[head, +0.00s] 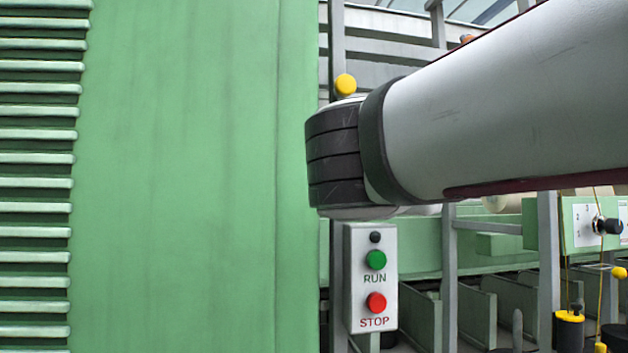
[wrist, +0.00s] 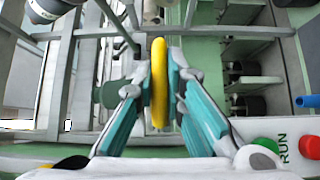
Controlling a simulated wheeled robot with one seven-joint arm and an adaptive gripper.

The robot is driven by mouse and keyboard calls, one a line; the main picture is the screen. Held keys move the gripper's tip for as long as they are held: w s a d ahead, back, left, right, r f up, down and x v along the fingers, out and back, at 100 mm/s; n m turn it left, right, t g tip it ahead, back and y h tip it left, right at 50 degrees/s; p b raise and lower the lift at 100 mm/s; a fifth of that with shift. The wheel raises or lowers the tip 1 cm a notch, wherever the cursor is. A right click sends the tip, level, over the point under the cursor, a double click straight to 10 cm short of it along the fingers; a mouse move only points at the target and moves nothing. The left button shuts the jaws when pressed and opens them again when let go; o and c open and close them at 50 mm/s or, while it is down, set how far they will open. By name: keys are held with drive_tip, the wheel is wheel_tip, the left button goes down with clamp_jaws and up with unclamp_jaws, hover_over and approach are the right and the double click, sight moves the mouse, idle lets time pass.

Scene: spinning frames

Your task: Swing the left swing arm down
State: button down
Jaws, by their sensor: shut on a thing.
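In the wrist view, my gripper (wrist: 162,88) is shut on a long yellow handle (wrist: 160,60), with one teal finger on each side. The handle appears to belong to the left swing arm, but its joint with the arm cannot be made out. In the head view, a rounded yellow end (head: 345,84) shows just above my wrist, in front of a grey post. My own arm hides my fingers and most of what they hold there.
A large green panel (head: 190,180) fills the left. A control box (head: 370,278) with green RUN and red STOP buttons hangs just below my wrist. Grey posts (head: 449,280) and a green dial box (head: 585,222) with yellow cords stand at right.

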drive_tip(key=c, duration=1.6)
unclamp_jaws()
drive_tip(key=shift+c, duration=0.2)
